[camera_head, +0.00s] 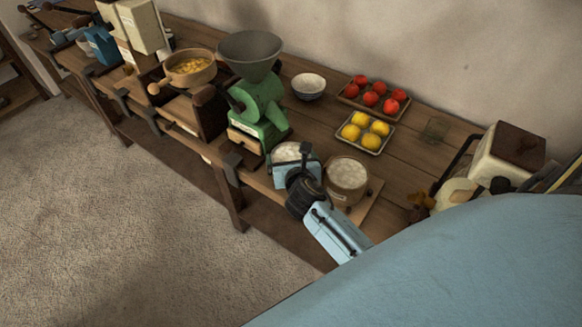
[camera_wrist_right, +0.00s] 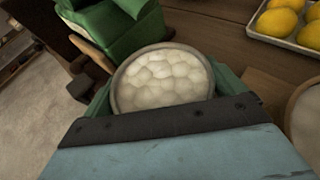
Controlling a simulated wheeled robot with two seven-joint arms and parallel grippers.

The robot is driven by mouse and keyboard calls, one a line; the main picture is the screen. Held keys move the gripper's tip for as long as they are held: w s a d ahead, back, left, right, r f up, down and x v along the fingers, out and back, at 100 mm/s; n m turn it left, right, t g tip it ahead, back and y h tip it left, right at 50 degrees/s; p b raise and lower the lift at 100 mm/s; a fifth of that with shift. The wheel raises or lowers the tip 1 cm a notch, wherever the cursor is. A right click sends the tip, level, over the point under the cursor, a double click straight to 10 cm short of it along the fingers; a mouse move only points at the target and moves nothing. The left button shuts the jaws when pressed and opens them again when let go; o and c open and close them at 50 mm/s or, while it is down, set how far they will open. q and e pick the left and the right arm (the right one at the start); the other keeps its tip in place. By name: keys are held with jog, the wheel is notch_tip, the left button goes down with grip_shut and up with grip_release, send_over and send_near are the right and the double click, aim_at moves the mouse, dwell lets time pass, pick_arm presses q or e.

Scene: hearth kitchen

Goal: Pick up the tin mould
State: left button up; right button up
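The tin mould (camera_wrist_right: 163,78) looks like a round grey dish with pale, bumpy rounded contents. It sits upright near the front edge of the counter, beside the green grinder. In the head view the mould (camera_head: 289,152) is partly covered by my right gripper (camera_head: 290,165). In the right wrist view my right gripper (camera_wrist_right: 165,95) has a green finger on each side of the mould, close against its rim. Whether the fingers press on it cannot be told. The mould's near side is hidden by the gripper body. My left gripper is not in view.
The green grinder (camera_head: 262,105) stands just left of the mould. A round tub (camera_head: 347,178) with a pale top stands close on the right. Behind are a tray of lemons (camera_head: 364,131), a tray of red fruit (camera_head: 372,96) and a bowl (camera_head: 308,86).

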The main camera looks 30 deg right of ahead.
jog(key=c, duration=0.7)
jog(key=shift+r, duration=0.1)
jog(key=shift+c, duration=1)
